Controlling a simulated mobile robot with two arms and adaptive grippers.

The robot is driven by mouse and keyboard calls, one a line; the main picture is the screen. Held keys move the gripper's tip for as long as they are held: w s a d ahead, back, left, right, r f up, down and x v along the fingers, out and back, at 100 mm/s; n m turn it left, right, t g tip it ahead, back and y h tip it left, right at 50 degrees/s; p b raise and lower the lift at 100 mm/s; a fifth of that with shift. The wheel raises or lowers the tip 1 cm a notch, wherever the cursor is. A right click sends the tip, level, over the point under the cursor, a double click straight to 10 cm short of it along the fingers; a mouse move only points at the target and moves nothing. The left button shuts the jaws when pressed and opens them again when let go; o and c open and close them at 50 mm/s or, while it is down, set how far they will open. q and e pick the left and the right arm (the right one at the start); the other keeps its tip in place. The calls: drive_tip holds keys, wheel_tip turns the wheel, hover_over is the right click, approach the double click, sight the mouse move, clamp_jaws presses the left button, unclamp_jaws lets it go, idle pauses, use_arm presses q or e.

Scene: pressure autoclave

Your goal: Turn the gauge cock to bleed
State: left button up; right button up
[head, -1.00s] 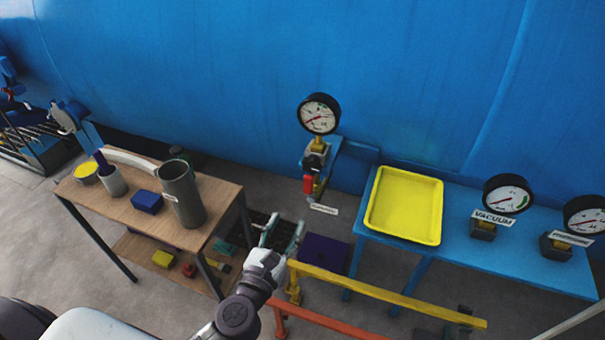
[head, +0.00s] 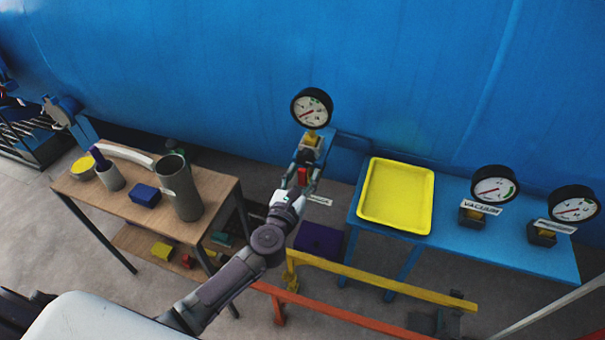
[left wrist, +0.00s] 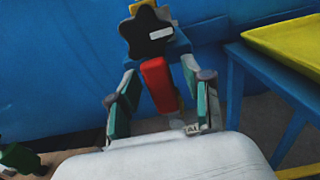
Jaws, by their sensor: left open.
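The gauge cock's red handle (head: 303,176) hangs below the round gauge (head: 312,108) on the blue wall. In the left wrist view the red handle (left wrist: 160,84) points down, slightly tilted, below a black knob-like part (left wrist: 146,34) with a small white label. My left gripper (head: 302,174) is open, with its two green-padded fingers on either side of the red handle. In the left wrist view the left gripper (left wrist: 160,105) shows a gap between each finger and the handle. My right gripper is not in view.
A blue bench (head: 520,255) on the right carries a yellow tray (head: 428,205) and two gauges. A wooden table (head: 112,200) with a grey cylinder (head: 181,188) stands to the left. A yellow rail (head: 380,285) runs in front, close to my left arm.

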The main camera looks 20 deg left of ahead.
use_arm(q)
clamp_jaws()
idle(0.3)
idle(0.3)
drive_tip(key=a+f+n+b, duration=0.3)
drive_tip(key=a+f+n, duration=0.6)
drive_tip(key=n, duration=0.9)
idle(0.4)
drive_tip(key=shift+w+f, duration=0.1)
drive_tip(key=shift+f, duration=0.05)
